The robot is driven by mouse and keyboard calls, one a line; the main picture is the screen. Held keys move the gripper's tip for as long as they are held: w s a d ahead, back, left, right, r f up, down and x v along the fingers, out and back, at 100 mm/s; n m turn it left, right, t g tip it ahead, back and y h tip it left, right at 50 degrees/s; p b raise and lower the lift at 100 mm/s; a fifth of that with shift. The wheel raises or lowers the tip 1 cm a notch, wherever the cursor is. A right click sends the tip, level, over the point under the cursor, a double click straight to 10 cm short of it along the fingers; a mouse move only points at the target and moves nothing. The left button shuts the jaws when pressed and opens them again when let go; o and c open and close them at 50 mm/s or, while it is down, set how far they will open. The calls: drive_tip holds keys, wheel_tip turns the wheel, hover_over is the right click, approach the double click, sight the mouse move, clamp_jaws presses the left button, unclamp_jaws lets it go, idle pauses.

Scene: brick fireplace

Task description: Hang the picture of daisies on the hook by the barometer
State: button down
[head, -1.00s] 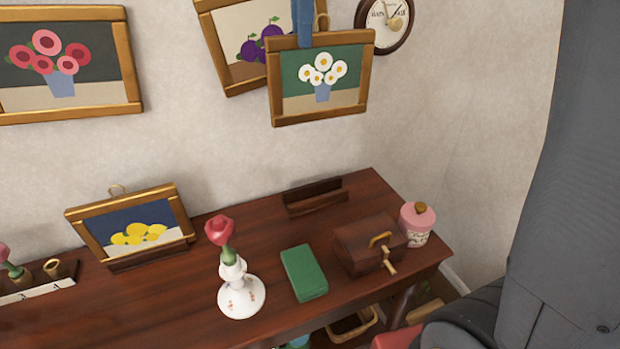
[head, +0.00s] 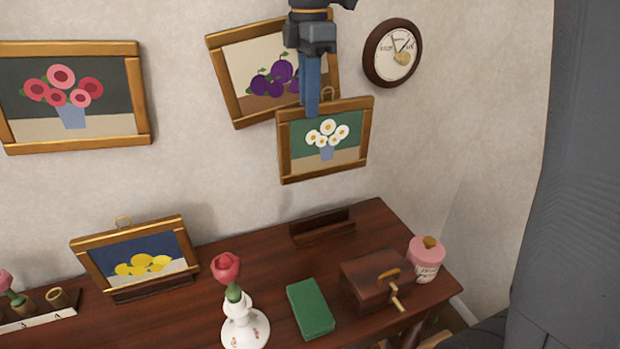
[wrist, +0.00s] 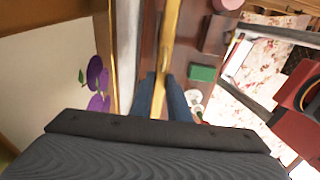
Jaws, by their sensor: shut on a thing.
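The daisies picture (head: 351,143), white flowers on green in a gold frame with a ring on top, hangs from my gripper (head: 312,108) in front of the wall, above the desk. My gripper is shut on its top edge; in the wrist view the gold frame (wrist: 171,40) shows edge-on between my blue fingers (wrist: 160,98). The round barometer (head: 392,53) is on the wall, up and right of the daisies. A plum picture (head: 245,83) is tilted on the wall left of the barometer, partly covered by my gripper and the daisies picture. I see no bare hook.
A red-flower picture (head: 110,75) hangs at left. On the desk (head: 272,266) are a lemon picture (head: 107,260) in a holder, a rose vase (head: 243,325), a green book (head: 311,308), an empty holder (head: 322,231), a wooden box (head: 362,283) and a pink-lidded jar (head: 426,260).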

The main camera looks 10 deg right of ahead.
sight(309, 169)
wheel_tip(309, 169, down, 19)
drive_tip(key=p, duration=0.4)
drive_tip(key=shift+r, duration=0.1)
drive_tip(key=c, duration=1.7)
unclamp_jaws()
drive_tip(key=shift+f, duration=0.25)
